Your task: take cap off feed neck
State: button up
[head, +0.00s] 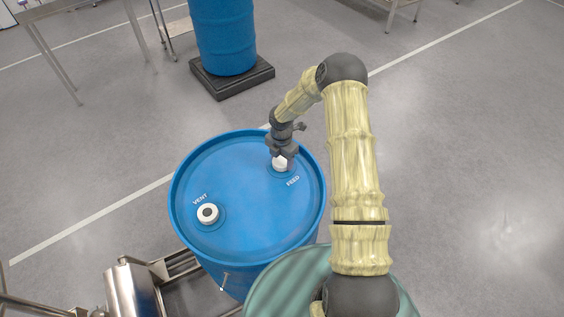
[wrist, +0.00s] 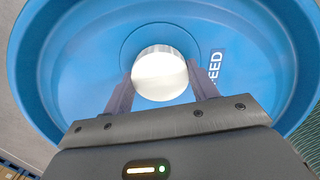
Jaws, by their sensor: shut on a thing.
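The blue drum (head: 250,225) stands upright with two necks on its lid. The feed neck, beside the FEED label (head: 293,181), has a white cap (head: 281,165) over it. My gripper (head: 282,157) is at this cap from above, and in the wrist view its two fingers (wrist: 160,88) are on either side of the round white cap (wrist: 160,74), shut on it. Whether the cap is still seated on the neck or slightly raised cannot be told, as the cap hides the neck. The vent neck (head: 208,213) at the lid's left has a white ring with a dark centre.
Another blue drum (head: 224,35) stands on a black pallet (head: 232,81) behind. Steel tables (head: 55,22) stand at the back left. A metal cylinder and frame (head: 132,290) are at the front left. The floor at right is clear.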

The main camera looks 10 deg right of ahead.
aim_at(281, 160)
jog(key=shift+n+p, duration=0.4)
jog(key=shift+n, duration=0.8)
jog(key=shift+r+p, duration=0.85)
jog(key=shift+r, duration=0.4)
jog(key=shift+r+p, duration=1.85)
jog(key=shift+r, duration=0.7)
jog(key=shift+f+m, duration=0.1)
jog(key=shift+m, duration=0.2)
